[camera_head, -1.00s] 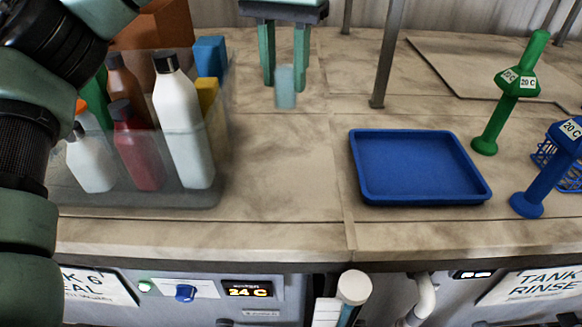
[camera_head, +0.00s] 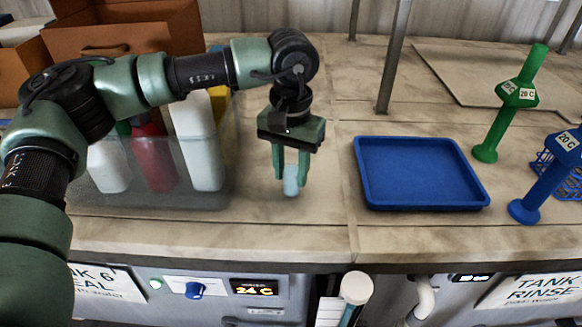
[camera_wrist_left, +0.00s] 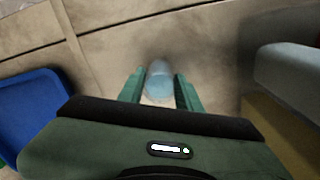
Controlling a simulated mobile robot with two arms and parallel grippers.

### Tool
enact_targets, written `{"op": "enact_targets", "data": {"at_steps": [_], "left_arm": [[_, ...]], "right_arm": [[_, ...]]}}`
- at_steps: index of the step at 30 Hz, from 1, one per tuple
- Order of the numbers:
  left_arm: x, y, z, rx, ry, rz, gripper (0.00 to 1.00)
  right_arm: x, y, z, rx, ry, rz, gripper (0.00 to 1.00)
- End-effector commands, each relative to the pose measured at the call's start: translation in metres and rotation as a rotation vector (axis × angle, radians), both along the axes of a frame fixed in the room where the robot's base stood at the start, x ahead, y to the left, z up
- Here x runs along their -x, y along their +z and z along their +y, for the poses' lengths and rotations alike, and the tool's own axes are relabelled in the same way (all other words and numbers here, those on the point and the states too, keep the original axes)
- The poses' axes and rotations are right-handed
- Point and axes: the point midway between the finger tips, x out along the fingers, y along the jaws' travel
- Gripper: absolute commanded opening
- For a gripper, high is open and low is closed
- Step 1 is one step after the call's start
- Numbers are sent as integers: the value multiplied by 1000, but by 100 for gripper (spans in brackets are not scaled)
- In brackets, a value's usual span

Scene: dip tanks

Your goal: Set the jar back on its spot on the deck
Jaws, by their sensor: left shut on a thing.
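A small pale blue, translucent jar (camera_head: 291,181) is between the fingers of my left gripper (camera_head: 291,176), which is shut on it. The jar looks upright. It hangs over the deck (camera_head: 290,222), between the clear bin and the blue tray; whether its base touches the deck I cannot tell. In the left wrist view the jar (camera_wrist_left: 159,82) shows between the two green fingertips of my left gripper (camera_wrist_left: 159,88), over bare deck. My right gripper is not in view.
A blue tray (camera_head: 420,203) lies to the right of the jar. A clear bin (camera_head: 140,200) with several bottles stands to the left. Green (camera_head: 498,130) and blue (camera_head: 538,190) posts stand at the right. The deck's front edge (camera_head: 300,256) is near.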

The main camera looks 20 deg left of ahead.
Motion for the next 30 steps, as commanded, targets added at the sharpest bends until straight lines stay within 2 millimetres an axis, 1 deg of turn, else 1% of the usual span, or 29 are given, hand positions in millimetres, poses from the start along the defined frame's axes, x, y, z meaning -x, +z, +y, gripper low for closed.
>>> {"op": "enact_targets", "data": {"at_steps": [1, 4, 9, 12, 13, 14, 15, 25, 26, 28, 30], "left_arm": [[0, -2, 0, 0, 0, 0, 0], [0, -4, 0, 0, 0, -1, 0], [0, -5, 0, 0, 0, -1, 0], [0, -9, 0, 0, 0, -1, 0], [0, -7, 0, 0, 0, -1, 42], [0, -6, 0, 0, 0, -1, 51], [0, -6, 0, 0, 0, -1, 56], [0, -4, 0, 0, 0, -1, 56], [0, -2, 0, 0, 0, -1, 56], [-1, 2, 0, 1, 1, -4, 56], [-1, 12, 0, 1, 1, -5, 56]], "right_arm": [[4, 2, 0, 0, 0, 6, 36], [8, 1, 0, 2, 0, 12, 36], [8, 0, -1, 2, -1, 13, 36], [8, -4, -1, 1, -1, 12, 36], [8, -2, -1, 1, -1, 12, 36], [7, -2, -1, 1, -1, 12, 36], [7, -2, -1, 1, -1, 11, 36], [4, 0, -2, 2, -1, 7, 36], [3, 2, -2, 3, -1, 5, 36], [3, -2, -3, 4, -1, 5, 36], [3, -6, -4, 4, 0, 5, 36]]}}
